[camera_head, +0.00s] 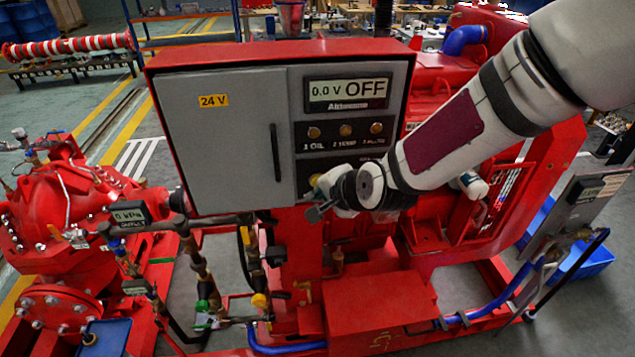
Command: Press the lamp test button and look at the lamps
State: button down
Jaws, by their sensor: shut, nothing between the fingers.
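The control panel (297,178) is grey in a red cabinet. Its display (347,92) reads "0.0 V OFF". Below it sit three small amber lamps: left (313,132), middle (345,130) and right (376,128). The left is labelled "1 OIL"; the other labels are hard to read. The lamps look dull, with no clear glow. A yellow round part (315,180), possibly the button, shows at the lower panel beside my gripper. My gripper (318,213) is shut and empty in front of the panel's lower right. It hides part of that area; contact cannot be told.
A closed grey door (225,145) with a vertical handle and a "24 V" label fills the panel's left. A gauge reading "0 kPa" (130,214) and pipework stand lower left. A red pump (60,205) is at far left. A red box (380,305) lies below my arm.

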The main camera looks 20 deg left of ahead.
jog(key=shift+s, duration=0.1)
jog(key=shift+s+d+p, duration=0.4)
jog(key=shift+s+d, duration=0.05)
jog(key=shift+s, duration=0.25)
jog(key=shift+s+d+p, duration=0.4)
jog(key=shift+s+d, duration=0.05)
jog(key=shift+s, duration=0.25)
jog(key=shift+s+d+p, duration=0.4)
jog(key=shift+s+d, duration=0.05)
jog(key=shift+s, duration=0.25)
jog(key=s+d+r+n+h, duration=0.1)
jog(key=d+r+h, duration=0.1)
jog(key=d+r, duration=0.45)
jog(key=s+d+r+n+t+h, duration=0.1)
jog(key=d+r+n+h, duration=0.15)
jog(key=d, duration=0.75)
jog(key=d+r+h, duration=0.2)
jog(key=d+r, duration=0.4)
jog(key=d, duration=0.2)
jog(key=s+d+r, duration=0.3)
jog(key=s+d, duration=0.3)
jog(key=s, duration=0.2)
jog(key=s+d+r+n+g+h, duration=0.1)
jog(key=s+d+r, duration=0.2)
jog(key=s+d, duration=0.3)
jog(key=s, duration=0.3)
jog(key=shift+d+r, duration=0.15)
jog(key=shift+d, duration=0.15)
